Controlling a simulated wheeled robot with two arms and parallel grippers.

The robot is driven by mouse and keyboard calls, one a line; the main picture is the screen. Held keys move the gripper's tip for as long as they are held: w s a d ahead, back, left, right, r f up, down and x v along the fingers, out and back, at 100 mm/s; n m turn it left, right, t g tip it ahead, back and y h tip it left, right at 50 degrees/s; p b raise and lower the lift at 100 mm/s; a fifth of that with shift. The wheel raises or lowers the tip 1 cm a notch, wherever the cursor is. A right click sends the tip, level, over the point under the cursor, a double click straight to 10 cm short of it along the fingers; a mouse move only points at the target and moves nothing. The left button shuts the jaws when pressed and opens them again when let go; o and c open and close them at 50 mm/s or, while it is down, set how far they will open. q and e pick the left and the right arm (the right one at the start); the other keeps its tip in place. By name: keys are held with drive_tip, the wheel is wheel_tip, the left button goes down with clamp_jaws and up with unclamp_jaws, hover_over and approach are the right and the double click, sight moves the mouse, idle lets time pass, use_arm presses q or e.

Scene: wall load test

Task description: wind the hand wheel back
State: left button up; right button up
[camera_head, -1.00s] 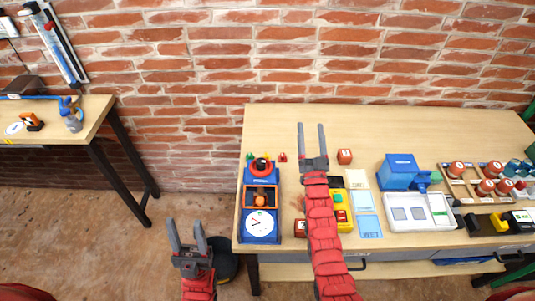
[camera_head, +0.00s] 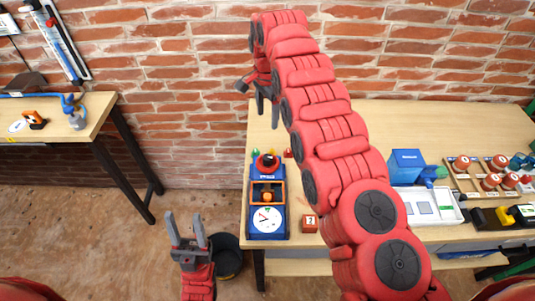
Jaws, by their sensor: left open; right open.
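A blue device (camera_head: 254,223) stands near the left end of the long wooden table. A white dial (camera_head: 267,220) with a pointer is at its front. An orange frame with an orange round piece (camera_head: 267,196) is in its middle. A red and black round part (camera_head: 266,162), which looks like the hand wheel, is at its far end. My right gripper (camera_head: 267,117) is open, fingers pointing down, above and beyond the wheel, apart from it. My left gripper (camera_head: 185,215) is open and empty, in front of the table's left edge.
My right arm crosses the middle of the table and hides part of it. A numbered red cube (camera_head: 309,223) sits right of the device. A blue box (camera_head: 407,166), a white tray (camera_head: 447,209) and several red cylinders are further right. A dark bucket (camera_head: 228,260) stands on the floor.

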drive_tip(key=b, duration=0.4)
approach(267, 157)
wheel_tip(267, 157, down, 6)
drive_tip(key=p, duration=0.2)
drive_tip(key=shift+w+f+p, duration=0.1)
drive_tip(key=shift+f+p, duration=0.05)
drive_tip(key=shift+p, duration=0.2)
drive_tip(key=shift+f, duration=1.15)
clamp_jaws()
